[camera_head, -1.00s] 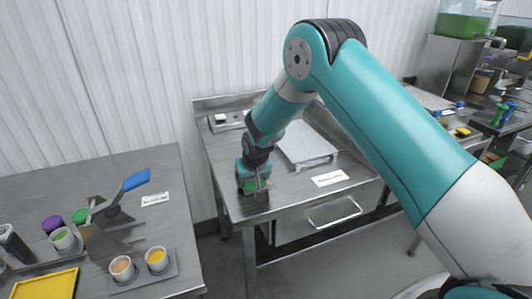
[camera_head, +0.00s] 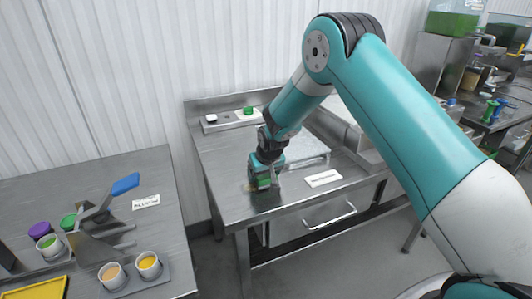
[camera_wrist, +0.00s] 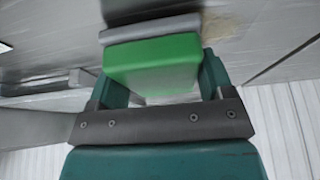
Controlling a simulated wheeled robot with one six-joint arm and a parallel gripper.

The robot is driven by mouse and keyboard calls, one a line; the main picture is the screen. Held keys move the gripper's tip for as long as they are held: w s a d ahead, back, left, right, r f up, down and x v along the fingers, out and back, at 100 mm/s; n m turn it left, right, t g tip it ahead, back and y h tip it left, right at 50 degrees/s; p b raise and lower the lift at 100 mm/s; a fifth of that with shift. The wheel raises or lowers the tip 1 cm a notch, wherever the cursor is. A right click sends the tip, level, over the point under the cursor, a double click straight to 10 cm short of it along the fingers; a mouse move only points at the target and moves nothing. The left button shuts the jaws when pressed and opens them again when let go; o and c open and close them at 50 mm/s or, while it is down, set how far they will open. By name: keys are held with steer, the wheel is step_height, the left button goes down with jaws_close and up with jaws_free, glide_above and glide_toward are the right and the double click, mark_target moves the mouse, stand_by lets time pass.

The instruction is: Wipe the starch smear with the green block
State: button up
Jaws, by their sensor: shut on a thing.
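My gripper (camera_head: 264,185) is low over the front left part of the middle steel table and is shut on the green block (camera_wrist: 155,60). In the wrist view the block sits between the two fingers, with a grey layer along its far side. The green block also shows in the head view (camera_head: 264,182). A tan starch smear (camera_wrist: 220,24) lies on the steel just beyond the block's right end in the wrist view. A bit of the smear (camera_head: 250,187) shows left of my gripper in the head view. I cannot tell whether the block touches the table.
A flat metal plate (camera_head: 312,158) and a white label (camera_head: 323,179) lie right of my gripper. A green round thing (camera_head: 248,110) is at the table's back. The left table (camera_head: 90,180) holds cups, a blue-handled tool (camera_head: 124,185) and a yellow tray (camera_head: 38,289).

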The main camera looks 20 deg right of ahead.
steer(key=shift+a+r+p, duration=0.15)
steer(key=shift+r+p, duration=1.8)
steer(key=shift+r, duration=1.8)
